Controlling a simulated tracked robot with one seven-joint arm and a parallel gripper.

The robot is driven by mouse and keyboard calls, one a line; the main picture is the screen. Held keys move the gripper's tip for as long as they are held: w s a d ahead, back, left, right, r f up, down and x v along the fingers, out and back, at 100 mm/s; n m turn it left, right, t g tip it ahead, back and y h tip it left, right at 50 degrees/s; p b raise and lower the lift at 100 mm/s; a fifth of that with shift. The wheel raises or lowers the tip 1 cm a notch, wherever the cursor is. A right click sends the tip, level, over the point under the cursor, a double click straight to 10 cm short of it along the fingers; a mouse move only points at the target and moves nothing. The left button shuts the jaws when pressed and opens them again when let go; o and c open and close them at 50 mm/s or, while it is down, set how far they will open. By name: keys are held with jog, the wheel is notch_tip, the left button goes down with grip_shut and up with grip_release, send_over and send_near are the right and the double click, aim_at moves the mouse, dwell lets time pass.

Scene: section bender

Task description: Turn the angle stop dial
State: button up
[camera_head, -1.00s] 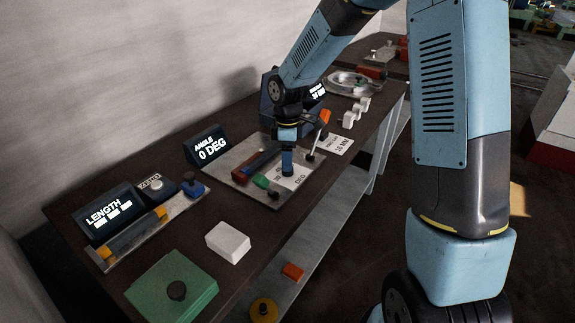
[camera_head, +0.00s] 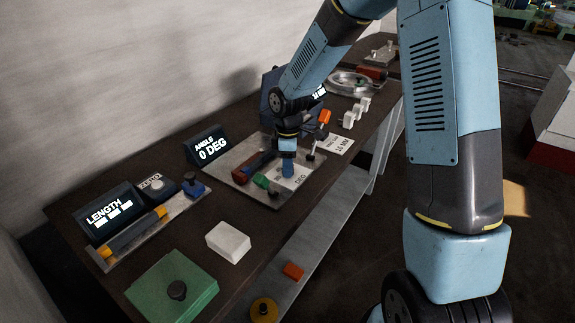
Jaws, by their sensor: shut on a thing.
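The angle stop unit is a grey metal plate (camera_head: 238,174) on the dark bench, with a display box (camera_head: 207,148) behind it reading "ANGLE 0 DEG". A white scale card (camera_head: 301,178) marked "DEG" lies on the plate. My gripper (camera_head: 288,172) points straight down over the plate at this card. It is shut on the angle stop dial, which is mostly hidden by the fingers. A green part (camera_head: 261,181) and a dark red and blue bar (camera_head: 255,164) lie just left of my gripper. An orange-tipped lever (camera_head: 323,118) stands behind and right of it.
A length unit with a display (camera_head: 109,213) and slide stands at the left front. A white block (camera_head: 228,242) and a green box (camera_head: 172,288) with a dark knob are on the near bench. White blocks (camera_head: 349,120) and a round metal ring (camera_head: 354,83) are further back.

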jog(key=c, duration=0.3)
jog(key=shift+c, duration=0.2)
jog(key=shift+m, duration=0.4)
jog(key=m, duration=0.2)
jog(key=shift+m, duration=0.4)
jog(key=m, duration=0.3)
jog(key=shift+m, duration=0.3)
jog(key=m, duration=0.6)
jog(key=shift+d+r+y, duration=0.1)
jog(key=shift+y, duration=0.2)
jog(key=shift+m+t, duration=0.3)
jog(key=shift+m, duration=0.1)
jog(key=o, duration=1)
